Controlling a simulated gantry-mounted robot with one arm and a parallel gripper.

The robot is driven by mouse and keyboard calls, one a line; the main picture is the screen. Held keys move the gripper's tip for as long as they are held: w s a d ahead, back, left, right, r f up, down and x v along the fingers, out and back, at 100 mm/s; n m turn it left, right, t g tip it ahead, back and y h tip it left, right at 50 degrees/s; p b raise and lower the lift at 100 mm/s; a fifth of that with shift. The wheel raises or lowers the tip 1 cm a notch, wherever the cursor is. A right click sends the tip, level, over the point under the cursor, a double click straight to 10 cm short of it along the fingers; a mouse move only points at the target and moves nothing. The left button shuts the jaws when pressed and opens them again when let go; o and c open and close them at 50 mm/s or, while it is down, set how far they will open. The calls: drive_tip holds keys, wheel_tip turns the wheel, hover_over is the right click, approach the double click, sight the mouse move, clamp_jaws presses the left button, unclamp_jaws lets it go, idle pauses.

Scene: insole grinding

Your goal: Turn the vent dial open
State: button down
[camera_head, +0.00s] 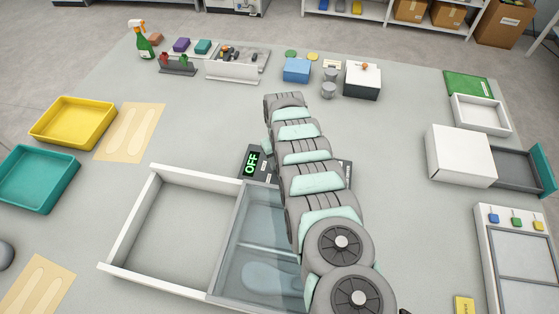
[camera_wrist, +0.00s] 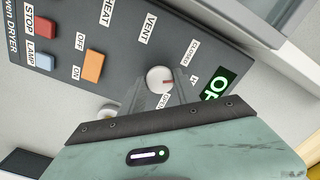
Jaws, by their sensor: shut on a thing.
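The red mark points right, roughly at the half label (camera_wrist: 194,80). My gripper (camera_wrist: 159,90) reaches the dial from below and is shut on it; its fingers partly cover the open label. In the head view my arm hides the dial and the gripper.
The panel also has a red stop button (camera_wrist: 39,28), a blue lamp button (camera_wrist: 41,60) and an orange switch (camera_wrist: 92,66). A green-lit display reads OFF (camera_head: 251,163). A glass-lidded box (camera_head: 262,256) and a white-rimmed tray (camera_head: 127,213) lie left of my arm.

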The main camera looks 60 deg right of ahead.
drive_tip(key=shift+w+a, duration=0.1)
drive_tip(key=shift+m, duration=0.8)
drive_tip(key=m+b, duration=0.1)
drive_tip(key=m, duration=0.1)
drive_tip(key=shift+f+m+b, duration=0.2)
drive_tip(key=shift+m+b, duration=0.2)
drive_tip(key=m+b, duration=0.3)
drive_tip(key=m, duration=0.1)
drive_tip(key=shift+b, duration=0.4)
drive_tip(key=m+b, duration=0.3)
drive_tip(key=m, duration=0.2)
drive_tip(key=shift+b, duration=0.4)
drive_tip(key=m+b, duration=0.2)
drive_tip(key=m, duration=0.2)
drive_tip(key=shift+r+m+b, duration=0.1)
drive_tip(key=shift+m+b, duration=0.25)
drive_tip(key=shift+m, duration=0.05)
